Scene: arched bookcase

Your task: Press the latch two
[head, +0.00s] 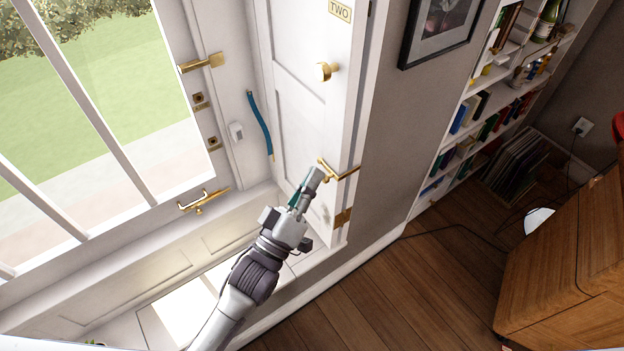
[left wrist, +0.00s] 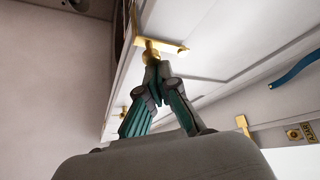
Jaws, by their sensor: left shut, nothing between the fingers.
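A white shutter panel carries a plate marked TWO (head: 340,10) at its top in the head view. A brass latch (head: 343,174) sits low on this panel, at its right edge. My left gripper (head: 318,172) is shut and empty, with its tips right at the latch's left end. In the left wrist view the brass latch (left wrist: 172,46) is just beyond the closed fingertips (left wrist: 155,66), which overlap its lower part. I cannot tell whether they touch it. My right gripper is in neither view.
A blue strap (head: 260,124) hangs to the left, by the window.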

